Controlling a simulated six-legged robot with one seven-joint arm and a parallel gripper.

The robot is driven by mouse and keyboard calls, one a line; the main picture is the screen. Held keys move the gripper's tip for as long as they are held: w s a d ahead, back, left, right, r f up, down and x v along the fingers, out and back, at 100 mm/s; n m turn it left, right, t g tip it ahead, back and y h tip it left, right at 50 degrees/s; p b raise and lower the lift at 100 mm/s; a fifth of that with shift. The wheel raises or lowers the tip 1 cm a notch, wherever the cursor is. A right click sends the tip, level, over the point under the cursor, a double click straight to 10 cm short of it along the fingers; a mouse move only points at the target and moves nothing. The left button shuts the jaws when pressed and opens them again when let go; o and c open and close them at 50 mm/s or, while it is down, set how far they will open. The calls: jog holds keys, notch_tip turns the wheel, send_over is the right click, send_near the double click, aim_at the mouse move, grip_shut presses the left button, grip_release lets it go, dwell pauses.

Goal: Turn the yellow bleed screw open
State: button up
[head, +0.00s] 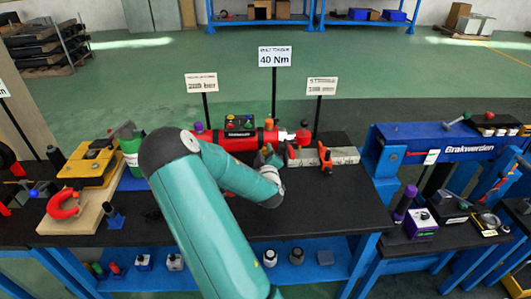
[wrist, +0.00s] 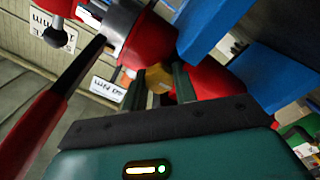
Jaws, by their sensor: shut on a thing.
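The yellow bleed screw (wrist: 158,78) shows in the wrist view, between the two fingers of my gripper (wrist: 155,88), against a red cylinder (wrist: 200,78). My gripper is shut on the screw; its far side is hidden. In the head view my gripper (head: 268,155) reaches the front of the red cylinder (head: 234,142), which lies across the black workbench. The screw is hidden there behind my gripper and arm.
A red-handled lever (wrist: 35,130) runs close along the left in the wrist view, and blue supports (wrist: 212,25) stand on the right. In the head view, a "40 Nm" sign (head: 275,57) rises behind the cylinder. A yellow fixture (head: 95,160) and green bottle (head: 131,150) stand left.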

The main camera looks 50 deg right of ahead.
jog(key=shift+n, duration=1.1)
jog(key=o, duration=1)
jog(key=shift+f, duration=0.1)
jog(key=shift+a+f, duration=0.1)
